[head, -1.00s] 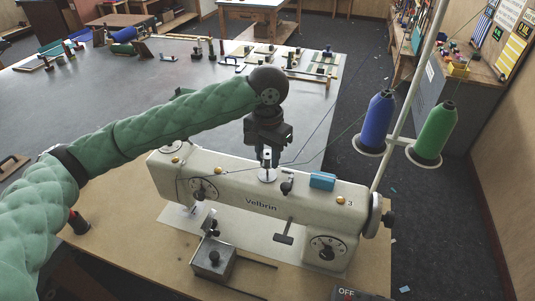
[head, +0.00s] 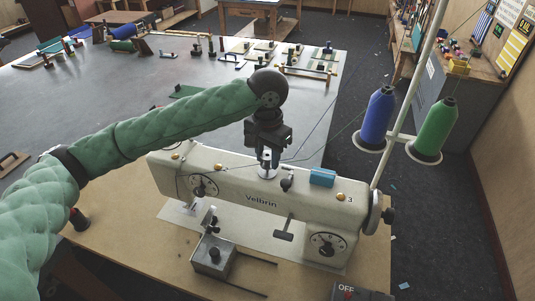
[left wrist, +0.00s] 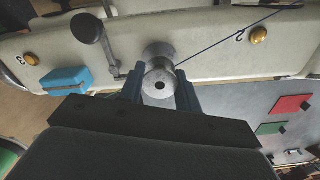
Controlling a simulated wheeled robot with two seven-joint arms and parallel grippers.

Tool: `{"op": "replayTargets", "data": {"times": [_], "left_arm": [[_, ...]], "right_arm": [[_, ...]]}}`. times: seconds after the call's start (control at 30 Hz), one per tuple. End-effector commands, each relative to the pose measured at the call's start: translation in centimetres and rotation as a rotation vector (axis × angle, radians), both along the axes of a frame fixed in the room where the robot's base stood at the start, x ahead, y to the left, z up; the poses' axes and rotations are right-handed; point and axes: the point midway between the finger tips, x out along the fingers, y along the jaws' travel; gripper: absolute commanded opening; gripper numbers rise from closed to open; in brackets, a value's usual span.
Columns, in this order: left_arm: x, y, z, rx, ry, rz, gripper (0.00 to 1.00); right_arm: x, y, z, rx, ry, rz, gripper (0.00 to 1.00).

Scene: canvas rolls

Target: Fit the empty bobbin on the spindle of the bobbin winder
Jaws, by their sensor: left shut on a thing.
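The cream sewing machine (head: 240,203) stands on a wooden table, with a bobbin winder's round metal base (head: 267,173) on its top. My left gripper (head: 268,155) points down over this base, shut on a small silver bobbin (head: 267,162). In the left wrist view the bobbin (left wrist: 160,86) sits between the two fingertips, its round face and dark centre hole towards the camera. The winder's metal disc (left wrist: 158,52) shows just past it. The spindle is hidden, so I cannot tell whether the bobbin is around it. My right gripper is not in view.
A dark-knobbed lever (head: 286,184) and a blue block (head: 322,178) stand right of the winder. A thread runs close by to blue (head: 379,116) and green (head: 436,126) cones on a stand. A metal box (head: 213,257) sits in front.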

Motion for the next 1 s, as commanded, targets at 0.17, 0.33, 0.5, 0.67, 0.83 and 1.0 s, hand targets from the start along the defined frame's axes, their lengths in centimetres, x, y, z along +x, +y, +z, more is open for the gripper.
{"op": "replayTargets", "data": {"times": [0.17,0.33,0.5,0.67,0.83,1.0], "left_arm": [[0.0,0.0,-0.3,0.000,0.000,0.000,0.12],[0.0,0.0,-0.6,0.000,0.000,0.000,0.12],[0.0,0.0,-0.8,0.000,0.000,0.000,0.12],[0.0,0.0,-1.1,0.001,-0.001,0.000,0.12],[0.0,0.0,-1.4,0.001,-0.001,0.000,0.12],[0.0,0.0,-1.7,0.000,0.000,0.000,0.12]], "right_arm": [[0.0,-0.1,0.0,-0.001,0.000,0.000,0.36],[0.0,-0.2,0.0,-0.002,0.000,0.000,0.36],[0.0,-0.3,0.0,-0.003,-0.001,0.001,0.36],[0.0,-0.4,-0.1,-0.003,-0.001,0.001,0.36],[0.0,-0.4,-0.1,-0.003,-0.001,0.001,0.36],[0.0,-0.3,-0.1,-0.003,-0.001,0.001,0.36]]}}
